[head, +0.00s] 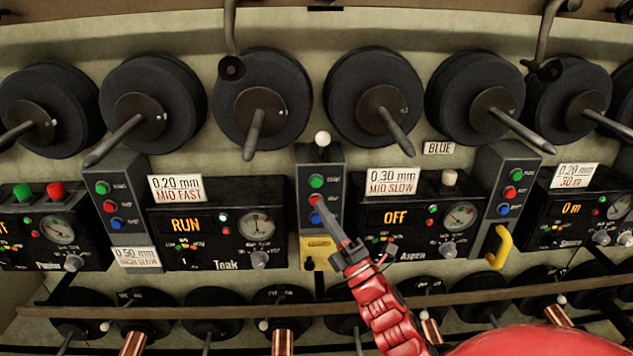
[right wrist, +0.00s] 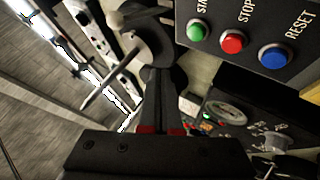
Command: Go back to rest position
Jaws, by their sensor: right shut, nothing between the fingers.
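My right gripper (head: 320,205) reaches up from the bottom right on its red arm. Its fingers are shut with nothing between them. In the head view the tip overlaps the grey button box (head: 333,160) just below its red button (head: 315,199); I cannot tell whether it touches. The green button (head: 316,181) is above, and the lower part of the box is partly hidden. In the right wrist view the shut fingers (right wrist: 164,78) point away, left of the green, red (right wrist: 232,42) and blue buttons. My left gripper is not in view.
The Teak panel (head: 215,235) reads RUN and the Aspen panel (head: 400,230) reads OFF. Several dark spools with protruding spindles (head: 262,105) line the wall above. A yellow handle (head: 499,247) sticks out at right. A rail (head: 200,312) and more spools run below.

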